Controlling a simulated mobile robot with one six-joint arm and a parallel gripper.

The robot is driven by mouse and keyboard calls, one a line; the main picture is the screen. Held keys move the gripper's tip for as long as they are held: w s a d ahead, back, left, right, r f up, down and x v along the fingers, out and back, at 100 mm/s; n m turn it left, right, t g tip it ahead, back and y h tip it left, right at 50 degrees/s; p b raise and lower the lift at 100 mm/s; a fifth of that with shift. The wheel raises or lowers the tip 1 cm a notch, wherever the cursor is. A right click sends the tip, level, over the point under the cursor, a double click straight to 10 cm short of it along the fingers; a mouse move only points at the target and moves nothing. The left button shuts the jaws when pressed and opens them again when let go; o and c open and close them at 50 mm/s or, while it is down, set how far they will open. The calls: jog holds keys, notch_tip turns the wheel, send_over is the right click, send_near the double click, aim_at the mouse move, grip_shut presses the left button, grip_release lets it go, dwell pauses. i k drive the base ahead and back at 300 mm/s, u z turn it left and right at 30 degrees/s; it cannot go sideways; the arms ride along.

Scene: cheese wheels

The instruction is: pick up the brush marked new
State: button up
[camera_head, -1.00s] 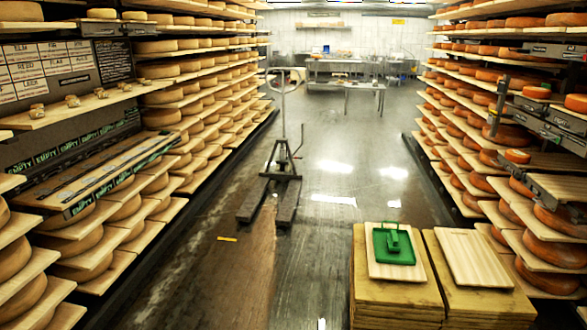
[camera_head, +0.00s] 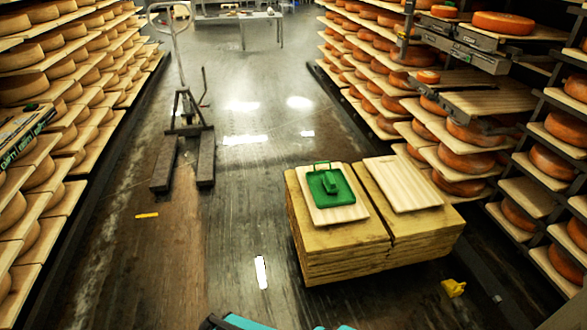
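No marking "new" can be read on any brush in view. A green tray (camera_head: 338,200) lies on the left pale board on a stack in the head view. A small green block-like item (camera_head: 328,183) rests on it; I cannot tell whether it is a brush. A thin dark item (camera_head: 468,88) lies on a shelf board at the right, too small to identify. My gripper is not in view; only teal and black parts, probably of my arm, show at the bottom edge.
Two stacks of yellowish boards (camera_head: 340,255) stand side by side, right of centre. A pallet jack (camera_head: 187,130) stands in the aisle. A yellow object (camera_head: 453,288) lies on the floor. Cheese shelves line both sides.

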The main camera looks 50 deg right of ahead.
aim_at(330, 185)
jog(key=u, duration=0.05)
jog(key=i, duration=1.95)
jog(key=z, duration=1)
jog(key=i, duration=0.6)
jog(key=z, duration=0.55)
jog(key=i, duration=0.5)
jog(key=z, duration=0.3)
